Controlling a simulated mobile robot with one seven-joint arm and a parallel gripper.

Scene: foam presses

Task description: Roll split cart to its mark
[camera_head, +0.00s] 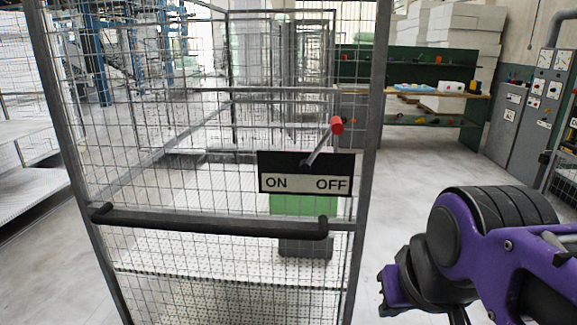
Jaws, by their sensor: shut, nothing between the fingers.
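A tall wire-mesh cart (85,235) with a grey frame stands upright close in front of me, filling the left and middle of the head view. A black horizontal handle (210,222) runs across its near side. A black ON/OFF plate (305,160) sits at its right side, with a lever (336,125) whose red knob points up and right, over the OFF side. My purple and black arm is at the lower right, apart from the cart. Its fingers do not show. I cannot make out a floor mark.
A green box (303,205) shows through the mesh. Grey shelves (35,190) stand at the left. A green workbench (430,105) and grey control cabinets (530,110) stand at the back right. The pale floor right of the cart (420,170) is clear.

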